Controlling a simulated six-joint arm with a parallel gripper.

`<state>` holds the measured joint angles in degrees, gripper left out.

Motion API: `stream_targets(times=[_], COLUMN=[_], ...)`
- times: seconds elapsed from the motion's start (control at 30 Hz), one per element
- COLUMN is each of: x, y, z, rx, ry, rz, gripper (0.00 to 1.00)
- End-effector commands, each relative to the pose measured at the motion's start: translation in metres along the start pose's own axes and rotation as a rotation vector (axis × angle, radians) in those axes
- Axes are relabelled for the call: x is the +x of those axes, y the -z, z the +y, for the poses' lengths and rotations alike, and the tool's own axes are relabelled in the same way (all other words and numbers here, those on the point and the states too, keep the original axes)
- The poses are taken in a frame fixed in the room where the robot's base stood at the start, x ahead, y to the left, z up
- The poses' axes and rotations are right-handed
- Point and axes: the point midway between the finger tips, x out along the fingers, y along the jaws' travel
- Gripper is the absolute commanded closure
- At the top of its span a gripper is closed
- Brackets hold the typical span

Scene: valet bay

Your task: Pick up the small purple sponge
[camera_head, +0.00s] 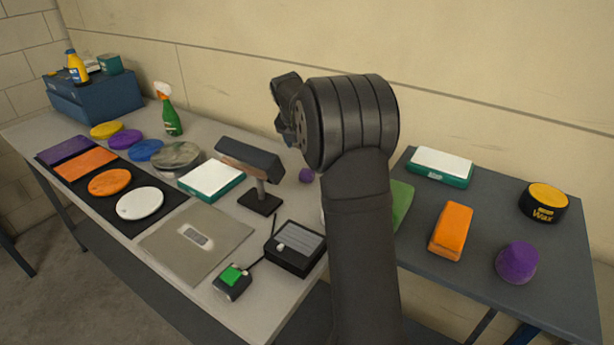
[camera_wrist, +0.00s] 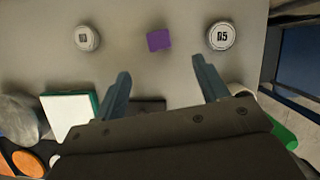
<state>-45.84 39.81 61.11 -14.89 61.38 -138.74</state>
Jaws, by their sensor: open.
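The small purple sponge (camera_wrist: 159,39) is a small block on the grey tabletop in the wrist view, between two round white-topped items. In the head view a small purple piece (camera_head: 306,175) shows just left of my arm, probably the same sponge, partly hidden. My gripper (camera_wrist: 161,73) is open and empty. Its two blue-grey fingers point toward the sponge, which lies beyond the fingertips, roughly centred between them and not touched. In the head view my gripper (camera_head: 287,110) is mostly hidden behind my wrist.
A dark stand (camera_head: 261,200) and a white-and-green block (camera_head: 211,181) stand left of my arm. The right table holds a larger purple piece (camera_head: 516,262), an orange block (camera_head: 450,231) and a wax tin (camera_head: 543,202). Round labelled items (camera_wrist: 87,38) and (camera_wrist: 221,36) flank the sponge.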

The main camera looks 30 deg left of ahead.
Motion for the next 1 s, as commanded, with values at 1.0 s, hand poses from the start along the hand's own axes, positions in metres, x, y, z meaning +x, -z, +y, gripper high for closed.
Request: stream_targets(times=[1.0], x=[0.14], y=[0.006], z=[0.004], rx=[0.0], ry=[0.001], rz=[-0.001], gripper=[0.33])
